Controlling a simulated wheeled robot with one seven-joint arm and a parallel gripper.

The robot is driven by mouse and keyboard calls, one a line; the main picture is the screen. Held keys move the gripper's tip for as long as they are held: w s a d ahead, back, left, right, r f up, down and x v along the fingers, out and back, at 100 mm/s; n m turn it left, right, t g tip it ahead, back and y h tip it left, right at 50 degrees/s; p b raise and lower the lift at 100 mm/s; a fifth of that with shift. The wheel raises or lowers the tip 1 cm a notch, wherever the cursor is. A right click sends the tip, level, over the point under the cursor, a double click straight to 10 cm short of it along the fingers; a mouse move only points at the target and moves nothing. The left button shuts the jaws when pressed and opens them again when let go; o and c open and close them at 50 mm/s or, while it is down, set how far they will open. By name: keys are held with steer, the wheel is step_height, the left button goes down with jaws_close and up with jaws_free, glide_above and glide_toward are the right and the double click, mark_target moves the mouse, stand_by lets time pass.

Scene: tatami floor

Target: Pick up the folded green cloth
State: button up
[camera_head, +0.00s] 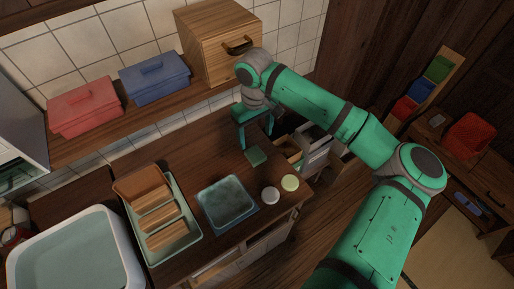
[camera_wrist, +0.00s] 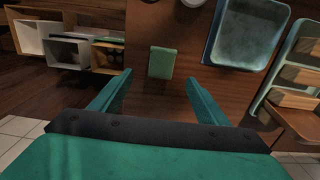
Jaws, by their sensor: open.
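The folded green cloth (camera_head: 255,157) is a small flat square on the dark wooden counter (camera_head: 231,150), between my gripper and the blue-grey tray. In the wrist view the cloth (camera_wrist: 161,63) lies beyond my fingertips, roughly in line with the gap between them. My gripper (camera_head: 256,138) is above the counter, close to the cloth in the head view. In the wrist view my gripper (camera_wrist: 155,83) has its two teal fingers wide apart with nothing between them. The cloth is apart from both fingers.
A blue-grey tray (camera_head: 226,203) and two small round items, one white (camera_head: 270,195) and one pale yellow-green (camera_head: 290,182), are near the cloth. A rack with wooden blocks (camera_head: 180,246) and a sink basin (camera_head: 74,256) stand left. Open drawers (camera_wrist: 75,48) are beside the counter. A shelf holds red (camera_head: 84,107) and blue boxes (camera_head: 154,80).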

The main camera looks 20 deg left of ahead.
mark_target(256, 154)
steer(key=shift+s+d+f, duration=0.1)
steer(key=shift+s+f, duration=0.05)
steer(key=shift+f, duration=2.25)
steer(key=shift+s+f, duration=0.15)
steer(key=shift+f, duration=2.2)
steer(key=c, duration=1.1)
